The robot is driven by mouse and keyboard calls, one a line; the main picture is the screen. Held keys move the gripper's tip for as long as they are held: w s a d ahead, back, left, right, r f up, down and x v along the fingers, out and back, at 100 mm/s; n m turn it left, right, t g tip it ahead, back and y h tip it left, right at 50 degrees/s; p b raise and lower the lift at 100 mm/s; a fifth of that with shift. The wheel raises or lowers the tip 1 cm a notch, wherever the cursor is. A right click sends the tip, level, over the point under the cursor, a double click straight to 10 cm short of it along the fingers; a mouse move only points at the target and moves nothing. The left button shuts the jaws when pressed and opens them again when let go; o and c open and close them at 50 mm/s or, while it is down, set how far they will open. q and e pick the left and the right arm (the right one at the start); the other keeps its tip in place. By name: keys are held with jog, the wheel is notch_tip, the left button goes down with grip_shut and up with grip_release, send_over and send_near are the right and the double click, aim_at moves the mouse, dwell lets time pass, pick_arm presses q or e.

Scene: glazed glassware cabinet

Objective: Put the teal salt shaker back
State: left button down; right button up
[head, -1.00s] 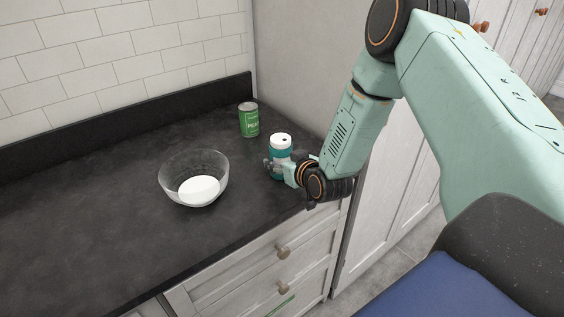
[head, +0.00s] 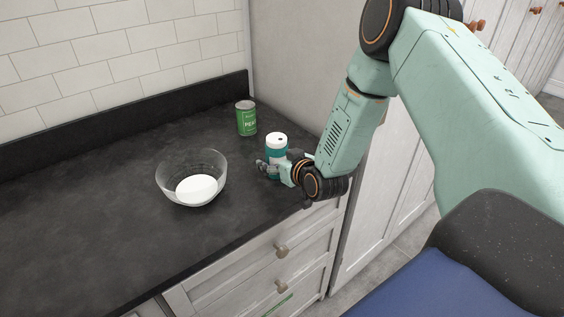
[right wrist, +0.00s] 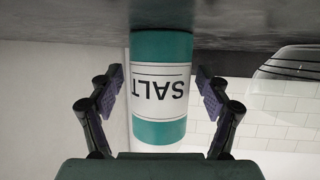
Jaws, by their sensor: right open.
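The teal salt shaker (head: 276,146) stands upright on the dark countertop, with a white top and a white label. In the right wrist view the salt shaker (right wrist: 160,88) appears upside down, its SALT label between my fingers. My right gripper (head: 270,170) is at the shaker's front side, low on its body. In the right wrist view the right gripper (right wrist: 160,92) is open, with a finger on each side of the shaker and a visible gap to each. My left gripper is not in view.
The dark countertop (head: 90,220) is clear at the left. A tall pale panel (head: 300,60) rises behind on the right.

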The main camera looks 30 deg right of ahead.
jog(key=p+v, duration=0.2)
jog(key=v, duration=0.9)
jog(key=shift+s+d+r+p, duration=0.15)
jog(key=shift+s+r+p, duration=0.1)
jog(key=shift+p, duration=0.1)
jog(key=shift+s, duration=0.2)
jog(key=shift+s, duration=0.15)
